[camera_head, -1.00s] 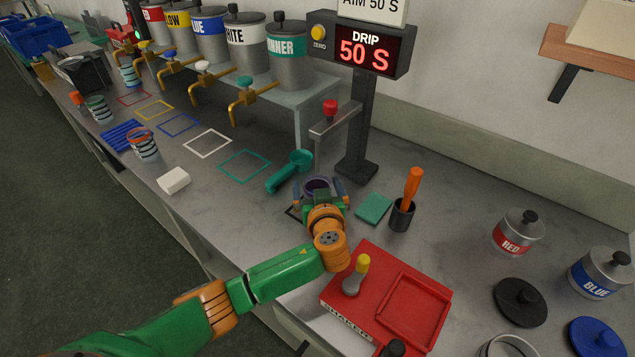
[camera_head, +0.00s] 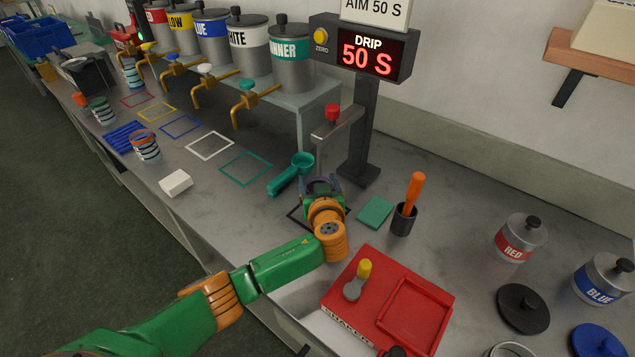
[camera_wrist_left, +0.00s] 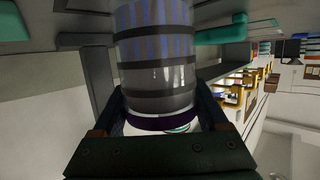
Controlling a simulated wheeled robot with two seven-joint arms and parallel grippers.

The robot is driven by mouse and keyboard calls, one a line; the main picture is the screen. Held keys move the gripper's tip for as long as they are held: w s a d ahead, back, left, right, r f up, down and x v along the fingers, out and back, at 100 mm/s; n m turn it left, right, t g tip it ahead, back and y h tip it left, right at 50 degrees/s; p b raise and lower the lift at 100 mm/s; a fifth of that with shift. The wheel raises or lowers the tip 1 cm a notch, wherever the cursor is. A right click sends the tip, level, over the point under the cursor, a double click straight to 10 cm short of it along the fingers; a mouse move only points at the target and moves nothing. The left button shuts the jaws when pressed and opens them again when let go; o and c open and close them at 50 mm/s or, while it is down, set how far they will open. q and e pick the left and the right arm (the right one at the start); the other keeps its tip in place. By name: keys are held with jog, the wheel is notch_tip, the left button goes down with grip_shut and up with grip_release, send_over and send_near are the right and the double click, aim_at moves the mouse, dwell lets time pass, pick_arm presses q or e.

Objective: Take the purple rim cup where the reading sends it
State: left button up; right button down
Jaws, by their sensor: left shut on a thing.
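The purple rim cup (camera_wrist_left: 158,75) is held between the two fingers of my left gripper in the left wrist view. It is a grey cup with dark bands and bluish stripes, and its dark purple rim shows near the fingers. In the head view my left gripper (camera_head: 322,186) is over the black square outline below the drip meter, and it mostly hides the cup. The drip meter's display (camera_head: 367,55) reads "DRIP 50 S", and the sign (camera_head: 375,10) above it reads "AIM 50 S". My right gripper is not in view.
A teal scoop (camera_head: 290,174), a teal pad (camera_head: 375,212) and a dark pot (camera_head: 403,218) with an orange-handled tool stand close around the gripper. A red shaker tray (camera_head: 390,300) is in front. Coloured squares, including a teal outline (camera_head: 246,168), lie under labelled ink tanks (camera_head: 290,60).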

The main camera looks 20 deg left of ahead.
pick_arm(q)
jog(key=shift+r, duration=0.5)
jog(key=shift+f, duration=0.1)
jog(key=shift+s, duration=0.15)
jog(key=shift+s+d+p, duration=0.15)
jog(key=shift+s+p, duration=0.15)
jog(key=shift+p, duration=0.15)
jog(key=s+d+p, duration=0.1)
jog(key=s, duration=0.2)
jog(key=s+p, duration=0.1)
jog(key=s, duration=0.2)
jog(key=s+d+p, duration=0.1)
jog(key=s, duration=0.2)
jog(key=shift+d+p, duration=0.3)
jog(key=shift+p, duration=0.05)
jog(key=shift+s+d, duration=0.1)
jog(key=shift+s, duration=0.3)
notch_tip(320, 180, up, 5)
jog(key=p, duration=0.4)
